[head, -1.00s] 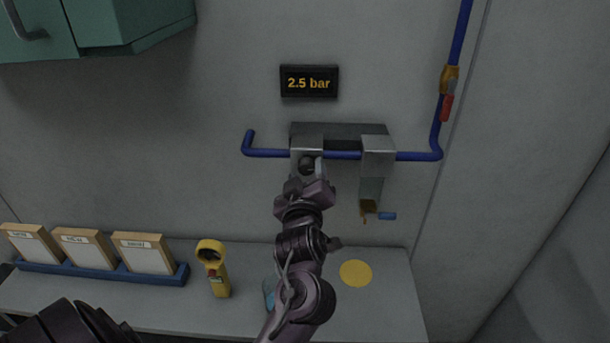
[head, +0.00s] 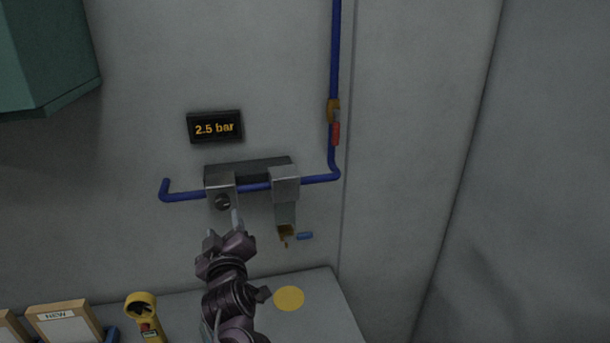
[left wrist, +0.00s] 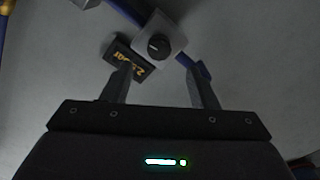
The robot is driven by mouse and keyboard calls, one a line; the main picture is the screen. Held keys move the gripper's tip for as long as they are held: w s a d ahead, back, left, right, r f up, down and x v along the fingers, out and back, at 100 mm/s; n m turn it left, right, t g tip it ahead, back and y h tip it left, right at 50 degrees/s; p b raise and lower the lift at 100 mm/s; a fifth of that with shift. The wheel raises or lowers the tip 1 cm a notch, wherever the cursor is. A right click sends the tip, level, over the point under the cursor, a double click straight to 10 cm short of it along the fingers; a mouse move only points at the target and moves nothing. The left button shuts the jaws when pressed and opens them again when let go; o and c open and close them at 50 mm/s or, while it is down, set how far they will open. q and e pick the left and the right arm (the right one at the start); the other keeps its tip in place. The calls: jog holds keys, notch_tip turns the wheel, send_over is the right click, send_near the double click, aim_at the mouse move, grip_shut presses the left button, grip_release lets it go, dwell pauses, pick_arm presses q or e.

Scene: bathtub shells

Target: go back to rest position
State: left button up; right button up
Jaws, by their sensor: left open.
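My left gripper (head: 225,226) is in front of the wall, just below a silver bracket (head: 220,188) with a dark round knob (head: 223,202). In the left wrist view my left gripper (left wrist: 160,88) has its two fingers wide apart with nothing between them. The knob (left wrist: 158,46) and its bracket show beyond the fingertips there, apart from them. My right gripper is in neither view.
A blue pipe (head: 188,196) runs along the wall and up past a red-handled valve (head: 336,132). A display (head: 214,127) reads 2.5 bar. The shelf below holds a yellow handheld device (head: 143,308), a framed card (head: 66,322) and a yellow disc (head: 289,298). A green cabinet (head: 45,55) hangs upper left.

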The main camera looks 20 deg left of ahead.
pick_arm(q)
jog(key=s+d+f+m+g+h, duration=0.3)
jog(key=s+d+f+m+h, duration=0.3)
jog(key=d+f+m+h, duration=0.4)
jog(key=s+d+f+m+g, duration=0.1)
jog(key=s+f+m+g, duration=0.3)
jog(key=s, duration=0.4)
jog(key=s+d+f+m+g, duration=0.1)
jog(key=s+f+g, duration=0.3)
jog(key=s+f, duration=0.3)
jog(key=s+f+g+b, duration=0.1)
jog(key=s+f+b, duration=0.1)
jog(key=f, duration=1.4)
jog(key=s+f+g+b, duration=0.1)
jog(key=s+f+b, duration=0.15)
jog(key=f, duration=1.45)
jog(key=s+a+f+g+b, duration=0.1)
jog(key=s+a+f+b, duration=0.2)
jog(key=s+f, duration=1.6)
notch_tip(320, 180, down, 4)
jog(key=shift+r+m+y+b, duration=0.1)
jog(key=shift+m+y+b, duration=0.3)
jog(key=shift+b, duration=0.3)
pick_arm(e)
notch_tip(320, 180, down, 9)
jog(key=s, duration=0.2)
